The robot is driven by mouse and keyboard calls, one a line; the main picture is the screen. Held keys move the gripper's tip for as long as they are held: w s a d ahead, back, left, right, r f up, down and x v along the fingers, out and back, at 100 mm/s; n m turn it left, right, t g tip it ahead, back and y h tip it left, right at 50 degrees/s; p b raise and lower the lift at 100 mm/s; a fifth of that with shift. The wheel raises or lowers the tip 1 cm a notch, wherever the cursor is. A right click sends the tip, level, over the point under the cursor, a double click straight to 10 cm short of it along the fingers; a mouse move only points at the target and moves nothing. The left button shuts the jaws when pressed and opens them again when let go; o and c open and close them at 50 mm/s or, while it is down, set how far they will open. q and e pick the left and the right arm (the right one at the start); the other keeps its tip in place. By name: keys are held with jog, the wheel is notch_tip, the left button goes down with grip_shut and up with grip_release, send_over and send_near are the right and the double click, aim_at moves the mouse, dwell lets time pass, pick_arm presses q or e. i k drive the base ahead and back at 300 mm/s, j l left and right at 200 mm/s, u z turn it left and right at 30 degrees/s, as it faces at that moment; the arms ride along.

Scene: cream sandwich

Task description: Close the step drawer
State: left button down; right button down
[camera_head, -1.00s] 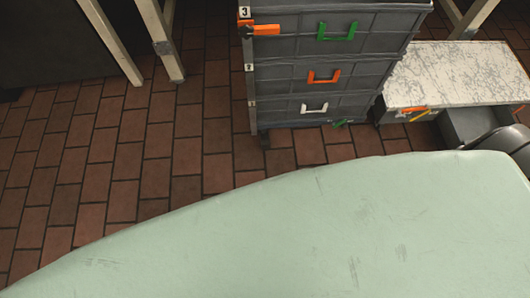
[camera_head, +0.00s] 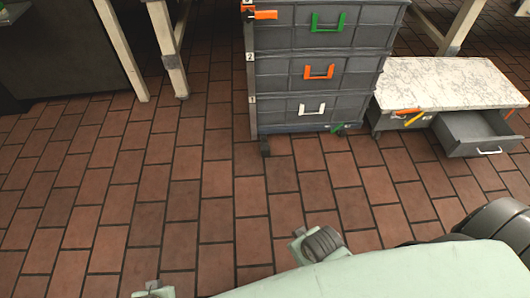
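A low step (camera_head: 435,84) with a pale, marble-like top stands on the tiled floor at the right. Its right-hand drawer (camera_head: 473,131) is pulled out towards me, and its grey inside looks empty. A white handle (camera_head: 490,152) is on that drawer's front. The left compartment of the step looks shut, with an orange handle (camera_head: 408,111) and a yellow piece (camera_head: 416,117) on its front. Neither of my grippers is in view. A dark rounded part, likely of my own arm, shows at the lower right, short of the drawer and apart from it in the picture.
A grey drawer cabinet (camera_head: 319,74) with green, orange and white handles stands just left of the step, on casters. Pale table legs (camera_head: 163,45) stand at the upper left and at the upper right. Brick-coloured floor (camera_head: 200,190) is clear in front of the cabinet.

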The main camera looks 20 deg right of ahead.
aim_at(474, 131)
jog(key=i+l, duration=0.2)
jog(key=l, duration=0.2)
jog(key=i+l+z, duration=0.1)
jog(key=z, duration=2.45)
jog(key=i+j, duration=0.15)
jog(key=i, duration=0.4)
jog(key=i+j+u, duration=0.1)
jog(key=i, duration=0.4)
